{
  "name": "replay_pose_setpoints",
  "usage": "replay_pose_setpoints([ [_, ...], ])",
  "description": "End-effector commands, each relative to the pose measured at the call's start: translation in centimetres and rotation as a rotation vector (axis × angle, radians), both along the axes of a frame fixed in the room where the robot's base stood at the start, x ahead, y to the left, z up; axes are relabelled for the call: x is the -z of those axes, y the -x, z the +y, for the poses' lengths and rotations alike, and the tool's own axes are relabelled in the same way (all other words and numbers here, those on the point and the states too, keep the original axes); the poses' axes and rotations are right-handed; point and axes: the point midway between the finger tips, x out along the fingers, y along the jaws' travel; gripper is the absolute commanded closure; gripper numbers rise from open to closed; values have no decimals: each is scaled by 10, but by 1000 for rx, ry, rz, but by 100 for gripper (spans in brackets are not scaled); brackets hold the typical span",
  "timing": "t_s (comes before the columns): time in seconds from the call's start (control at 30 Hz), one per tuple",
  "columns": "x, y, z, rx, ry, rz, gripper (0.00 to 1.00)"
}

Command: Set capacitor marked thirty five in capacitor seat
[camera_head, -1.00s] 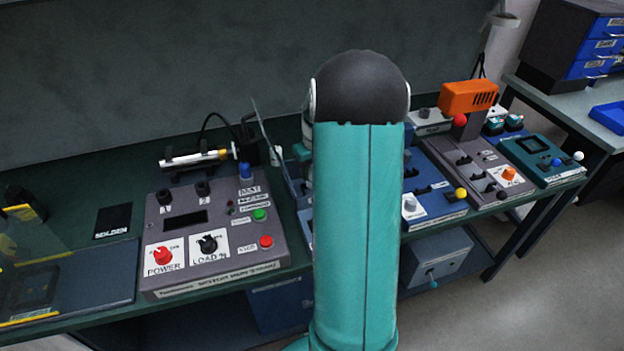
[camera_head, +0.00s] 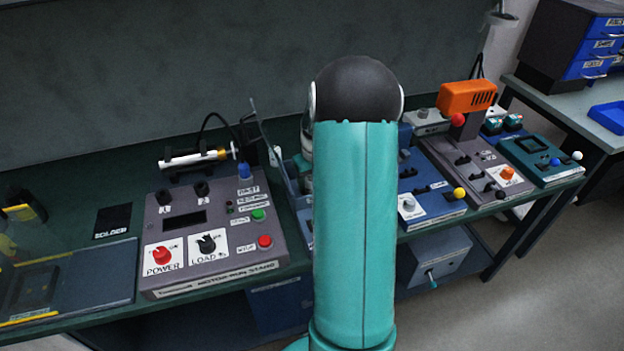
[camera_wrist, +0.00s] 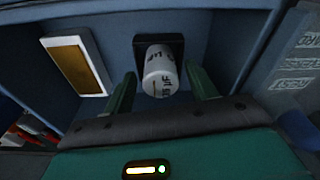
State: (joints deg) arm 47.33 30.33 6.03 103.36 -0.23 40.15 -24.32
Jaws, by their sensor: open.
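In the wrist view, a white cylindrical capacitor (camera_wrist: 159,84) with dark printed marks sits in a black square holder (camera_wrist: 178,40) inside a blue box. The print is too blurred to read the number for sure. My gripper (camera_wrist: 161,71) is open, with one green finger on each side of the capacitor and a visible gap at both sides. In the head view my own teal arm covers the gripper and the capacitor. I cannot tell whether the black holder is the capacitor seat.
Box walls stand close around my fingers. In the head view, a grey control panel (camera_head: 215,220) stands left of my arm and a blue-and-grey unit (camera_head: 428,203) to the right.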

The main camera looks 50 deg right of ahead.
Motion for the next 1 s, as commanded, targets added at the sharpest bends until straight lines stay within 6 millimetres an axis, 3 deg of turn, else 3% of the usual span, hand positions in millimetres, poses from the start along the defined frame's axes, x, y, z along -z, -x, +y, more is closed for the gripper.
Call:
replay_pose_setpoints([
  [0.23,-21,1,0,0,3,-2,43],
  [0.7,-111,12,4,-1,3,-2,43],
  [1.0,-122,14,5,0,0,0,43],
])
